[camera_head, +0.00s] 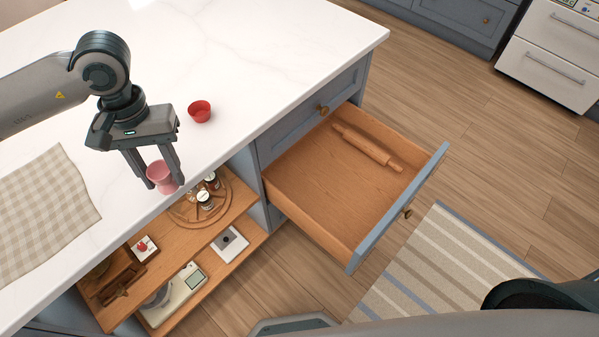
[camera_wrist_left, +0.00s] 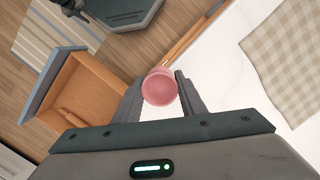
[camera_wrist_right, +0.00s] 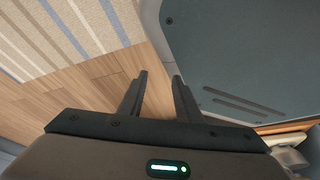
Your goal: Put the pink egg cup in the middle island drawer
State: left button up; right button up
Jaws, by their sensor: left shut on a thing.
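The pink egg cup (camera_head: 162,177) is between the fingers of my left gripper (camera_head: 160,180), which is shut on it, at the front edge of the white island top. In the left wrist view the egg cup (camera_wrist_left: 159,87) shows between the two fingertips. The open island drawer (camera_head: 328,188) is to the right of the gripper, pulled out from the blue island front. A wooden rolling pin (camera_head: 367,147) lies inside it, toward the far side. My right gripper (camera_wrist_right: 160,78) shows in the right wrist view, its fingers apart with nothing between them, above the floor.
A red cup (camera_head: 200,111) stands on the island top (camera_head: 285,45) near the front edge. A checked cloth (camera_head: 42,215) lies at left. Open shelves below hold jars (camera_head: 206,199) and a white scale (camera_head: 181,296). A striped rug (camera_head: 425,265) lies beside the drawer.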

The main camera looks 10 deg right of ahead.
aim_at(339, 220)
jog(key=k+l+z, duration=0.15)
jog(key=l+z, duration=0.15)
jog(key=l, duration=0.15)
jog(key=k+l+z, duration=0.1)
jog(key=l+z, duration=0.55)
jog(key=l, duration=0.25)
